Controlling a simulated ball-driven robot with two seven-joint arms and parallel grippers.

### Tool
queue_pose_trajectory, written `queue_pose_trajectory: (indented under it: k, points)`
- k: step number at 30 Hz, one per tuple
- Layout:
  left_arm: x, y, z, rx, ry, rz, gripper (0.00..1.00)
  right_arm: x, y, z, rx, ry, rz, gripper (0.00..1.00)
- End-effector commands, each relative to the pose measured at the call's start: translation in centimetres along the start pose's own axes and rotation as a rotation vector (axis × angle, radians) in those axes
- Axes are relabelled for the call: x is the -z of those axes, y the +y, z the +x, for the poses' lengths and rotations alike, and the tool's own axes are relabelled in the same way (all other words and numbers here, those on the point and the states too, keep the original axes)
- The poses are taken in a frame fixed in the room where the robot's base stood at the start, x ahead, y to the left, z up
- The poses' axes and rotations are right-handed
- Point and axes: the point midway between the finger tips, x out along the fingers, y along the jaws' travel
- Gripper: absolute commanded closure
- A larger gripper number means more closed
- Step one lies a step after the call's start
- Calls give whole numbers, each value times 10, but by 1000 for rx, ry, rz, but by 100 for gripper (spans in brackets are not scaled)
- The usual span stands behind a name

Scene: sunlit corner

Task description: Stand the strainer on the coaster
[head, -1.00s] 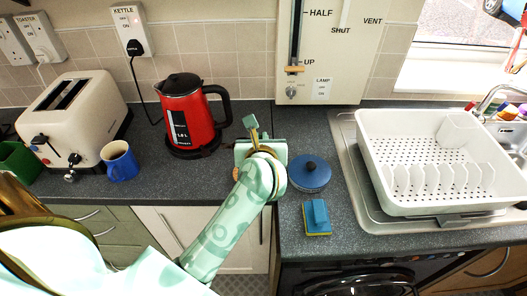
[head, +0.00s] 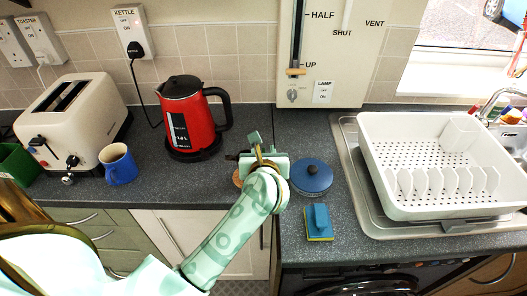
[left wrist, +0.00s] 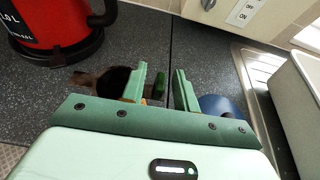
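My left gripper (head: 256,148) is above the counter, right of the red kettle. In the left wrist view its two green fingers (left wrist: 160,85) stand apart. A small green piece shows between them with gaps on both sides; it may be the strainer's handle. A dark round shape (left wrist: 115,82), probably the strainer's bowl, lies beside the left finger; a dark bit also shows left of the gripper in the head view (head: 232,156). An orange-brown disc edge, probably the coaster (head: 237,178), peeks out beside my wrist, mostly hidden. My right gripper is not in view.
The red kettle (head: 188,118) stands left of my gripper. A blue lidded pot (head: 311,178) is close on the right, with a blue and yellow sponge (head: 318,222) in front. A blue mug (head: 118,165), toaster (head: 72,120) and white dish rack (head: 440,170) are farther off.

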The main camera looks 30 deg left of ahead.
Motion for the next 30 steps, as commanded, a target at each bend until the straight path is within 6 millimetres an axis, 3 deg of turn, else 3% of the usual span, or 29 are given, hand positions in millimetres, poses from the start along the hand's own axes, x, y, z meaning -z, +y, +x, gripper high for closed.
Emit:
queue_pose_trajectory:
  k: [5, 18, 30]
  points:
    - [-5, 0, -2, 0, -1, -1, 70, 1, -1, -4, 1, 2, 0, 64]
    - [-5, 0, -72, 1, 0, 0, 70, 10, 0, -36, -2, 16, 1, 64]
    - [-5, 1, -76, -1, -11, 10, 70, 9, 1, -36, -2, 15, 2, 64]
